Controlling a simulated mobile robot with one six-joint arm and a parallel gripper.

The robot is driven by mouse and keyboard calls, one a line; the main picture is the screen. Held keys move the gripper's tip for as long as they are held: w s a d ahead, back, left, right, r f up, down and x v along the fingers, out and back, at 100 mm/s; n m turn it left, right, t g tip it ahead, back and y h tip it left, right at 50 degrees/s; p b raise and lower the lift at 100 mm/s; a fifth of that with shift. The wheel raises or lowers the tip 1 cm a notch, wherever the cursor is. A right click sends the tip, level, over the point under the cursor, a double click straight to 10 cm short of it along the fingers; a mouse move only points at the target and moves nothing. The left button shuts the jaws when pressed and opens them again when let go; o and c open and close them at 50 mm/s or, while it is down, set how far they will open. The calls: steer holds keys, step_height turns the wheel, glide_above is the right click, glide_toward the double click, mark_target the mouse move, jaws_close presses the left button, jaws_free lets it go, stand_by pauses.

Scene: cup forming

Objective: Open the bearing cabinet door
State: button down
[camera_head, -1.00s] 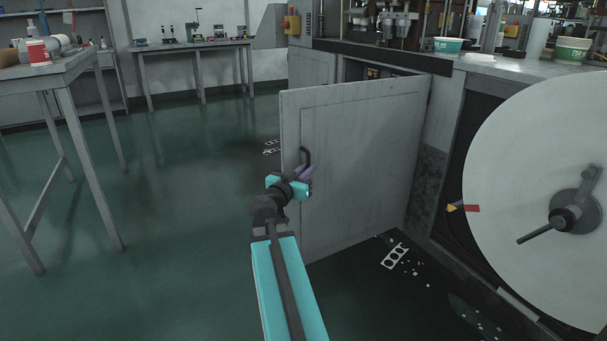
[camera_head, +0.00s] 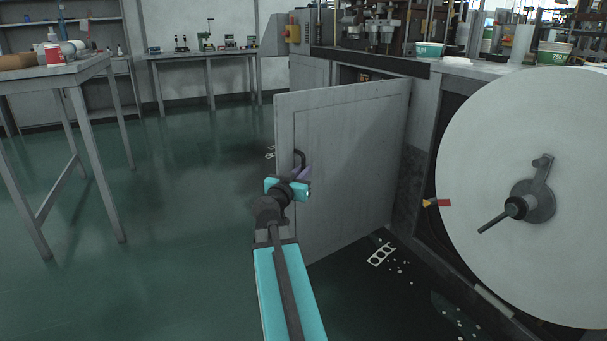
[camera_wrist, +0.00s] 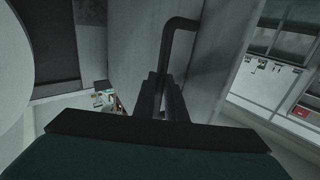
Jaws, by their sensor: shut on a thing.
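The grey cabinet door (camera_head: 350,165) stands swung out from the machine's cabinet, with a dark gap behind its top edge. Its dark bent handle (camera_head: 300,157) is near the door's free edge, on the left. My gripper (camera_head: 303,176) is at the handle and shut on it. In the wrist view the handle (camera_wrist: 180,25) comes down between the two dark fingers (camera_wrist: 163,98), with the door face (camera_wrist: 215,60) close beside it. The lower part of the handle is hidden by the fingers.
A large white paper roll (camera_head: 510,130) with a crank stands at the right. A metal table (camera_head: 65,75) is at the left and a workbench (camera_head: 205,52) at the back. A punched white strip (camera_head: 381,254) and scraps lie on the floor. Open green floor lies left of the door.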

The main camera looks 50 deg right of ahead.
steer(key=shift+s+d, duration=0.1)
steer(key=shift+s, duration=0.35)
steer(key=c, duration=1.8)
jaws_free()
steer(key=shift+w, duration=0.15)
